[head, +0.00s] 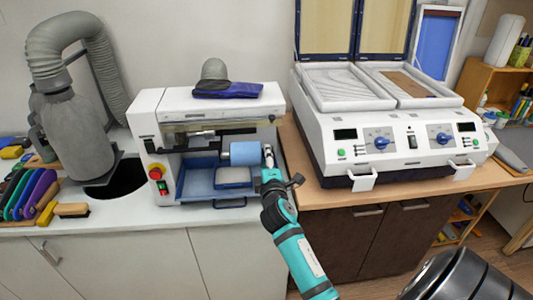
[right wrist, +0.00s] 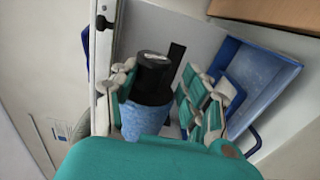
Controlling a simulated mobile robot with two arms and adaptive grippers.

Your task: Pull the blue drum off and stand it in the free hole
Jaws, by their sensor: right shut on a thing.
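The blue drum (head: 245,153) lies horizontally inside the white machine (head: 150,110), above a blue tray. My right gripper (head: 267,158) is at the drum's right end. In the right wrist view the blue drum (right wrist: 145,120) with its black end piece (right wrist: 152,75) sits between the two fingers of my right gripper (right wrist: 158,92), which is shut on it. Part of the drum is hidden behind the teal gripper body. A dark round hole (head: 118,182) shows in the counter left of the machine; I cannot tell whether it is the free hole. My left gripper is not in view.
A blue tray (head: 198,185) with a pale block sits under the drum. A grey hose and canister (head: 75,125) stand at the left, near brushes and coloured insoles (head: 38,192). A white press (head: 400,140) stands on the wooden counter at the right.

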